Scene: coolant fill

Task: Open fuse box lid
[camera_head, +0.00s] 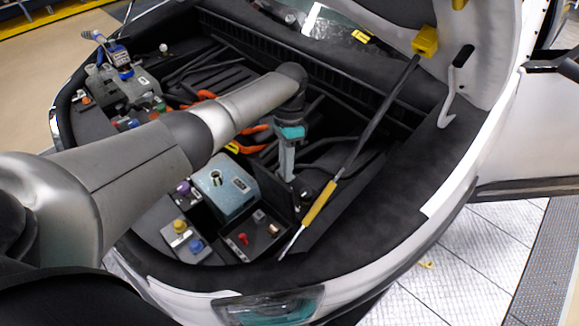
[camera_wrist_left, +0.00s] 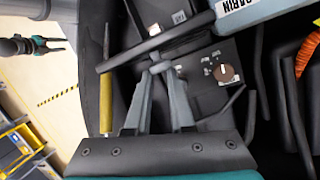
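My left gripper (camera_head: 287,177) points down into the engine bay, right of a blue-grey box (camera_head: 225,190) with a round cap. In the left wrist view the left gripper's grey fingertips (camera_wrist_left: 160,67) meet close together, just below a dark slanting bar, with nothing visible held. Beyond them is a black panel (camera_wrist_left: 215,75) with a round brown knob. I cannot tell for sure which unit is the fuse box; a black box (camera_head: 252,237) with red and brown parts sits at the front. A gripper, seemingly my right one (camera_wrist_left: 50,45), shows small in the left wrist view, fingers apart.
The raised hood's prop rod with a yellow sleeve (camera_head: 320,207) slants just right of my left gripper. Orange cables (camera_head: 252,143) and dark hoses run behind. Yellow and blue caps (camera_head: 180,226) stand at the front left. The white car body rim (camera_head: 440,205) bounds the bay.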

